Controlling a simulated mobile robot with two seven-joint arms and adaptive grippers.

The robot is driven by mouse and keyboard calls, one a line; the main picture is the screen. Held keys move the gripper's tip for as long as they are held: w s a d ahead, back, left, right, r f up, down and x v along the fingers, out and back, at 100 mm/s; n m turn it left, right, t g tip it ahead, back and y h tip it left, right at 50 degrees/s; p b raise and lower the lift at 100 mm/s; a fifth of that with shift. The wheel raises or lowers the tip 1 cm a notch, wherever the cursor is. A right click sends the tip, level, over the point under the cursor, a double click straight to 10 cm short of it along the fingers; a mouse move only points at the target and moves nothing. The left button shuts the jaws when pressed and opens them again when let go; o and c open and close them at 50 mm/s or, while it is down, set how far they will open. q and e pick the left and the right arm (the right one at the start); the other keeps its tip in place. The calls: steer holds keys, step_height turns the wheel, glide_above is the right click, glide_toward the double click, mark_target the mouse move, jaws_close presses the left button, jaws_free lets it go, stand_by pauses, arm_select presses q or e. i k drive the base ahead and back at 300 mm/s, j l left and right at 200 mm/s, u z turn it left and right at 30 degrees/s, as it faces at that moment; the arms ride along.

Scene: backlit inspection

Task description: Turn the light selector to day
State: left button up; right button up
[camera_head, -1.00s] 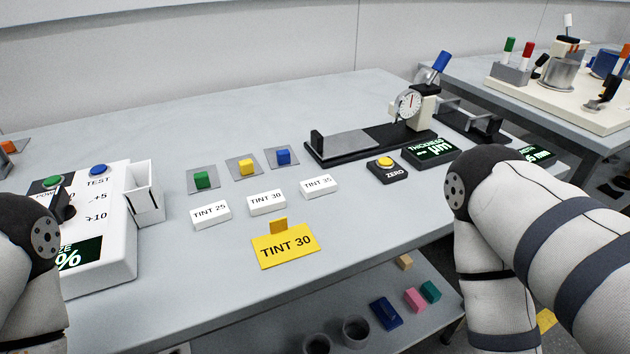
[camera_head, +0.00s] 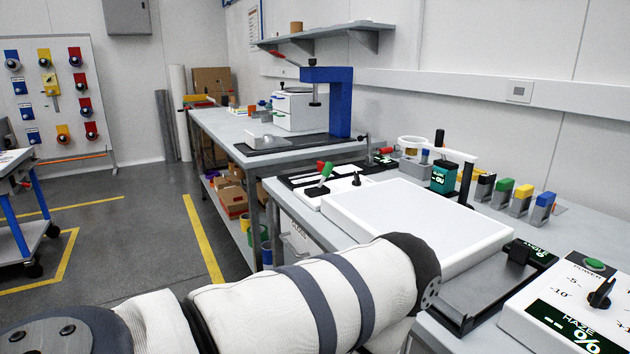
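A low white control panel (camera_head: 337,199) stands at the left end of a white flat lightbox (camera_head: 420,218) on the bench. It carries a small black knob (camera_head: 357,180) and a lever with red and green parts (camera_head: 326,172). Any labels on it are too small to read, so I cannot tell which control is the light selector or its setting. My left arm crosses the lower left and middle of the head view, in front of the bench edge. Neither gripper shows.
A haze meter (camera_head: 560,305) with a black knob is at the lower right. Coloured blocks on grey stands (camera_head: 522,199) line the bench's back. A blue press (camera_head: 338,100) stands on the farther bench.

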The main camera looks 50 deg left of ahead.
mark_target(357, 182)
steer(key=k+j+u, duration=0.1)
steer(key=u, duration=0.35)
steer(key=k+j+u, duration=0.1)
steer(key=u, duration=0.3)
steer(key=j+u, duration=0.25)
steer(key=u, duration=0.2)
steer(key=j+z, duration=0.25)
